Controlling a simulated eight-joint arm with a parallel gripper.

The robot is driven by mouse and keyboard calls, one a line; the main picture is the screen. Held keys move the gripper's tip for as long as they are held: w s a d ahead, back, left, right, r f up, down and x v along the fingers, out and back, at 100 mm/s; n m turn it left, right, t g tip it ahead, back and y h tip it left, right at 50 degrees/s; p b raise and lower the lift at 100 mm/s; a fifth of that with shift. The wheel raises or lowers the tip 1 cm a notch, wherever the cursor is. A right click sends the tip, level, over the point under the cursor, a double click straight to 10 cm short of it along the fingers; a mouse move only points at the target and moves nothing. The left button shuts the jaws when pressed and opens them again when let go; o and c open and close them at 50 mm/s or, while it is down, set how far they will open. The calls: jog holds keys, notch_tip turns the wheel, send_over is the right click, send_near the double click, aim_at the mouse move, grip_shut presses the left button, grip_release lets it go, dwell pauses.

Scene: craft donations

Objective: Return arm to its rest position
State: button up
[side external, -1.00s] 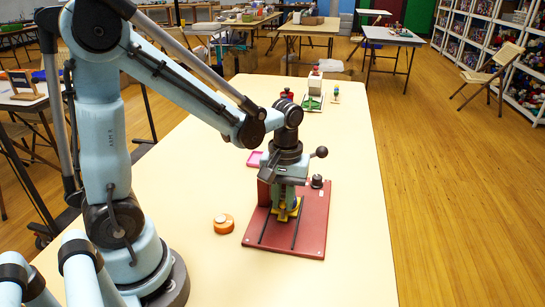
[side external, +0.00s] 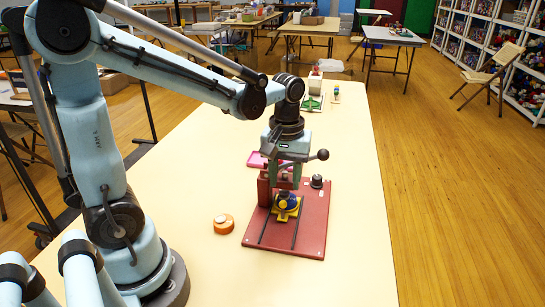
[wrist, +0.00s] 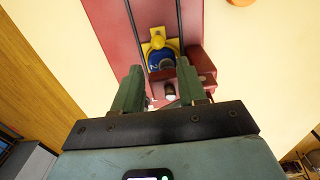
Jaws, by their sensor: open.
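My gripper (side external: 283,180) points down above the red board (side external: 313,222), its jaws apart with nothing seen between them. In the wrist view its two green fingers (wrist: 160,90) stand apart, short of a yellow carriage (wrist: 157,38). A blue piece (wrist: 160,62) with a pale mark sits on the carriage. In the side view, the carriage (side external: 287,213) and the blue piece (side external: 288,199) show below the gripper, over two dark rails. A red upright block stands beside the fingers, partly hidden by them. My arm is bent and reaches out over the table.
An orange disc (side external: 223,223) with a white top lies left of the board. A pink tray (side external: 256,160) lies behind it. A dark knob (side external: 317,181) stands on the board. A green-based item (side external: 312,103) stands at the far end. The table's front right is clear.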

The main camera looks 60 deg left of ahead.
jog(key=shift+s+d+r, duration=0.1)
jog(key=shift+r, duration=1.3)
jog(key=s+d+m+t, duration=0.1)
jog(key=m+t, duration=0.1)
jog(key=m, duration=0.1)
jog(key=s+d+r+m+t, duration=0.1)
jog(key=m+t, duration=0.1)
jog(key=m, duration=0.1)
jog(key=s+d+m+t, duration=0.1)
jog(key=m+t, duration=0.2)
jog(key=shift+s+r, duration=0.15)
jog(key=shift+s, duration=0.2)
jog(key=shift+c, duration=0.2)
